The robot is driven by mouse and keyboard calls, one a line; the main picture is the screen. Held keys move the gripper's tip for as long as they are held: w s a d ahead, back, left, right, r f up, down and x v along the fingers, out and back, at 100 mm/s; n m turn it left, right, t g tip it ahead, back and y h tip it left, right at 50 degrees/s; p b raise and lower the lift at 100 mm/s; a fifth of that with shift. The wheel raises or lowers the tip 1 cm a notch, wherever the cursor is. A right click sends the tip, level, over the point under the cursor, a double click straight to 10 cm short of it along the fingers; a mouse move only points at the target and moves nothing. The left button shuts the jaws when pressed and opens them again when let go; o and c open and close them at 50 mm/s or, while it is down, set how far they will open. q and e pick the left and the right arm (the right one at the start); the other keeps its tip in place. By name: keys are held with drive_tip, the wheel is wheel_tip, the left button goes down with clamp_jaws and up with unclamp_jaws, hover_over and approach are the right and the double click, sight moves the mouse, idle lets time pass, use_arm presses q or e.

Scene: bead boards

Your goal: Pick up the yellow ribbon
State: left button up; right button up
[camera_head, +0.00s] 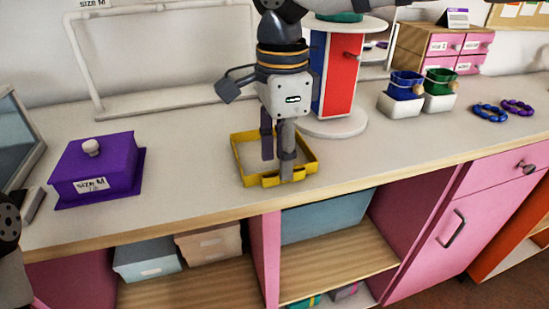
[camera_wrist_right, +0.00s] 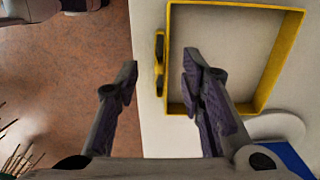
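The yellow ribbon (camera_head: 311,158) is a square loop standing on edge like a low frame on the white counter, with a bow at its front side. In the right wrist view the ribbon (camera_wrist_right: 285,55) encloses bare counter, and its bow (camera_wrist_right: 159,62) is on the left side. My right gripper (camera_head: 277,168) points down at the ribbon's front side, fingers apart and nothing held. In the wrist view my right gripper (camera_wrist_right: 160,75) has one finger overlapping the inside of the loop and one outside it, beyond the bow. Whether either finger touches is unclear. My left gripper's fingers are not visible.
A purple lidded box (camera_head: 112,152) stands left on the counter. A red-and-blue stand on a round white base (camera_head: 338,127) is close behind the ribbon. White holders with blue and green items (camera_head: 398,104) and bead rings (camera_head: 489,113) are at right. The counter's front edge is close.

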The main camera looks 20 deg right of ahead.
sight(270, 178)
wheel_tip(270, 178, down, 3)
drive_tip(key=shift+f, duration=0.1)
drive_tip(key=shift+w, duration=0.1)
clamp_jaws()
